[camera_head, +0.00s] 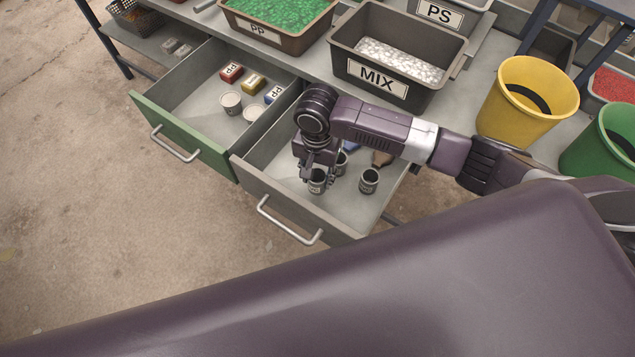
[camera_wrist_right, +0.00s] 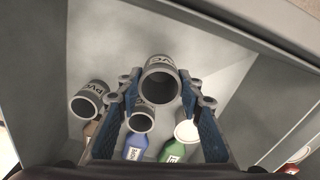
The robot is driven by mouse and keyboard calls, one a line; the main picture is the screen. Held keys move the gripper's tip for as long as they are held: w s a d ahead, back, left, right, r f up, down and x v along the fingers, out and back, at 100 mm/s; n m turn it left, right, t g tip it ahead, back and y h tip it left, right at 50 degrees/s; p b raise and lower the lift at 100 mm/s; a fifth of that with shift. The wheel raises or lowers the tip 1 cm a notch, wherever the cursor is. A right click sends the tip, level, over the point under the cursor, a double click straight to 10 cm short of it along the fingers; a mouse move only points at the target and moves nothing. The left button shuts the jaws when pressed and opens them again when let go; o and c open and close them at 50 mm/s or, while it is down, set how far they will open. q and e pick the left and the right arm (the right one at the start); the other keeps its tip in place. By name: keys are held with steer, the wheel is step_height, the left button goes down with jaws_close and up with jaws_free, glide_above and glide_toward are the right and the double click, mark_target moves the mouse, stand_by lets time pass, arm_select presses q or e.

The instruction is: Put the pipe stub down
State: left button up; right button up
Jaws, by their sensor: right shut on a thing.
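My right gripper (camera_head: 318,172) reaches down into the open grey drawer (camera_head: 245,172). It is shut on a grey pipe stub (camera_head: 317,187) with a PVC label. In the right wrist view the held pipe stub (camera_wrist_right: 160,68) sits between the fingertips (camera_wrist_right: 160,88), its open end facing the camera. It is low in the drawer, near the front panel; I cannot tell whether it touches the drawer floor. Two more grey stubs stand in the drawer, one to the right (camera_head: 369,181) and one partly hidden behind the gripper (camera_head: 342,163). My left gripper is not in view.
In the right wrist view a blue bottle (camera_wrist_right: 135,147) and a green bottle (camera_wrist_right: 173,149) lie in the drawer. A green-fronted drawer (camera_head: 180,133) with blocks and cups is open on the left. The MIX bin (camera_head: 377,88) and a yellow bucket (camera_head: 520,110) stand above.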

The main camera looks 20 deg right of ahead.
mark_target(317, 183)
step_height(317, 183, down, 4)
steer(key=shift+f, duration=0.1)
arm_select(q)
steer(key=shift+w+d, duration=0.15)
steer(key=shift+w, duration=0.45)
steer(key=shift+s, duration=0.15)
arm_select(e)
steer(key=o, duration=1.2)
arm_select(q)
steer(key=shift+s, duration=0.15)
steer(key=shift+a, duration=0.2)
arm_select(e)
steer(key=shift+r, duration=0.4)
step_height(317, 183, up, 12)
steer(key=shift+f, duration=0.25)
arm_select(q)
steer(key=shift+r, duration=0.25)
